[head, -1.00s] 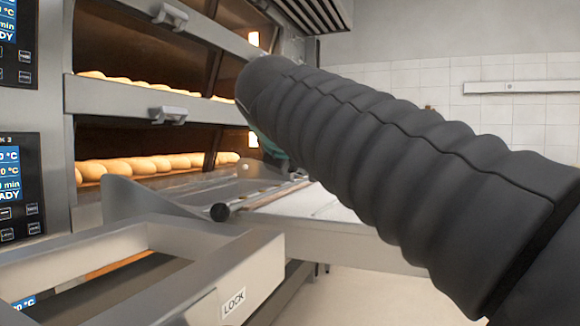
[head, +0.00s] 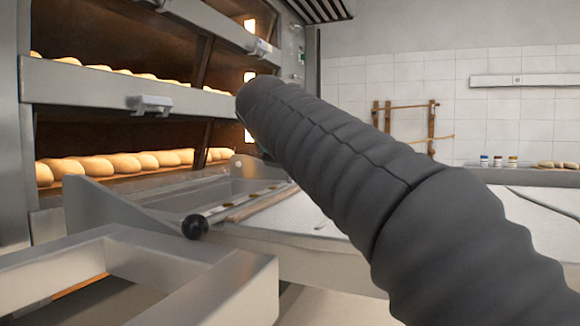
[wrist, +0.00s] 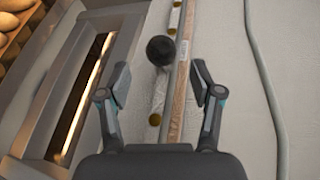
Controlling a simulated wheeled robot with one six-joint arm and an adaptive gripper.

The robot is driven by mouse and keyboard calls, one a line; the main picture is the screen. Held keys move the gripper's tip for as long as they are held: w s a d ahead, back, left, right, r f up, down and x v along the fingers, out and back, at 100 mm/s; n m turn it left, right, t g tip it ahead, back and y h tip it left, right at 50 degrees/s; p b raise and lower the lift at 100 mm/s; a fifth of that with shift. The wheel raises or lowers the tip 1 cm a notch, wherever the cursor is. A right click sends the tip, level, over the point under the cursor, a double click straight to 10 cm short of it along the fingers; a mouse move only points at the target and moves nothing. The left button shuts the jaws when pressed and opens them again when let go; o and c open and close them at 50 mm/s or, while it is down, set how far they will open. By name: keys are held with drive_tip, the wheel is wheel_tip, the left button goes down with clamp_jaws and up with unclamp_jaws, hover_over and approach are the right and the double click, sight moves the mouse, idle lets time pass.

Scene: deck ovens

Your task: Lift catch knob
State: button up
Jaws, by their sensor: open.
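The catch knob (head: 195,227) is a black ball at the near end of a metal rail on the loader. In the wrist view the knob (wrist: 161,50) lies ahead of the fingertips, between their lines and nearer the left finger. My gripper (wrist: 160,85) is open and empty, with its two fingers on either side of the rail. I cannot tell its height above the rail. In the head view my dark ribbed arm sleeve crosses the right side and hides the gripper.
The deck ovens with bread rolls (head: 130,162) stand at the left. A grey metal frame (head: 190,275) is in front at lower left. A pale loader surface (head: 310,220) extends right. A wooden rack (head: 405,125) stands by the tiled wall.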

drive_tip(key=x, duration=0.6)
drive_tip(key=shift+s+d, duration=0.1)
